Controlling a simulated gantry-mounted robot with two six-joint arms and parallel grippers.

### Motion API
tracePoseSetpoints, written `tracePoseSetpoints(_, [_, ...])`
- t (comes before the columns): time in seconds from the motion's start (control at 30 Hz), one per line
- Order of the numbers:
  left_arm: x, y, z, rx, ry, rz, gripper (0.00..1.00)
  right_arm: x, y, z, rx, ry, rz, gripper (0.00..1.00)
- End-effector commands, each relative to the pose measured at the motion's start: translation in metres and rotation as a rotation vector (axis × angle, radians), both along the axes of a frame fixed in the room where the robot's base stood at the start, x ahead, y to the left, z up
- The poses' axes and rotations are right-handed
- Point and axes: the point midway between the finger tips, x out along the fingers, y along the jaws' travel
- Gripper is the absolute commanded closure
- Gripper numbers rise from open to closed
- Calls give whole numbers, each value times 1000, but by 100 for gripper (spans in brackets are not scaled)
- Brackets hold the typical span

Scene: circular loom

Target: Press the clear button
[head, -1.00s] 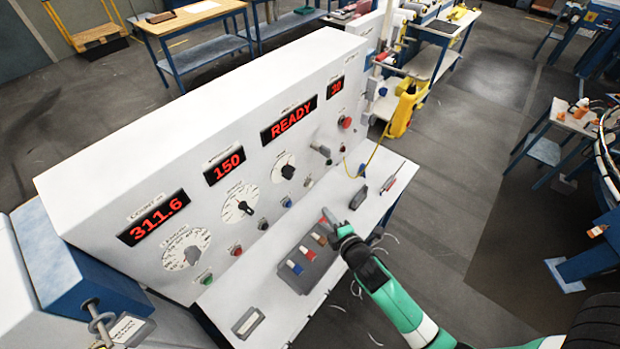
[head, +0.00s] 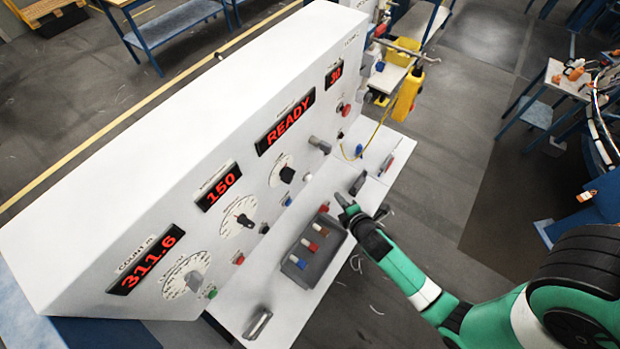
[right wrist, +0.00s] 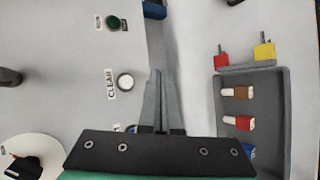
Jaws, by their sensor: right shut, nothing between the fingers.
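The clear button is a round white button (right wrist: 125,82) beside a "CLEAR" label in the right wrist view. In the head view it appears as a small pale button (head: 308,177) in the row of controls low on the console's white face. My right gripper (head: 342,198) is shut and empty, above the console's ledge and apart from the button. In the right wrist view its closed fingertips (right wrist: 158,76) appear just right of the button. My left gripper is not in view.
A grey tray (head: 326,271) with brown, red and blue pieces lies on the ledge below my right gripper. A blue button (head: 287,200) and a green button (right wrist: 114,23) flank the clear button. A grey knob (head: 320,145) juts from the panel nearby. Displays read 311.6, 150, READY and 30.

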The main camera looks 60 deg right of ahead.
Motion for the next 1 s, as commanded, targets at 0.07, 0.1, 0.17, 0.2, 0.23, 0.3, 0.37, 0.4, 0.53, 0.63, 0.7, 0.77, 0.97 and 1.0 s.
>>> tracePoseSetpoints(0.07, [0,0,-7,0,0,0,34,11,-1,-2,-1,-3,2,100])
tracePoseSetpoints(0.1, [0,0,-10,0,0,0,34,16,-1,-3,-1,-4,2,100])
tracePoseSetpoints(0.17, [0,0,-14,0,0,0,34,25,-2,-3,-1,-4,2,100])
tracePoseSetpoints(0.2, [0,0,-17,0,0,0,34,31,-3,-3,-1,-4,2,100])
tracePoseSetpoints(0.23, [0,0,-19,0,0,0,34,36,-3,-3,-1,-3,2,100])
tracePoseSetpoints(0.3, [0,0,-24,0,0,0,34,46,-5,-3,-1,-3,1,100])
tracePoseSetpoints(0.37, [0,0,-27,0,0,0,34,54,-5,-2,-1,-4,2,100])
tracePoseSetpoints(0.4, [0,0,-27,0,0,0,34,59,-6,-2,0,-2,2,100])
tracePoseSetpoints(0.53, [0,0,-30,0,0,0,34,72,-7,-1,-1,-2,1,100])
tracePoseSetpoints(0.63, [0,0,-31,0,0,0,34,76,-8,-1,-1,1,1,100])
tracePoseSetpoints(0.7, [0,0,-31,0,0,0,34,78,-8,0,0,0,0,100])
tracePoseSetpoints(0.77, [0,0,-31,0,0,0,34,79,-8,0,0,0,0,100])
tracePoseSetpoints(0.97, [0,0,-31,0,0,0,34,78,-8,0,0,0,0,100])
tracePoseSetpoints(1.0, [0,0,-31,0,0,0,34,78,-8,0,0,0,0,100])
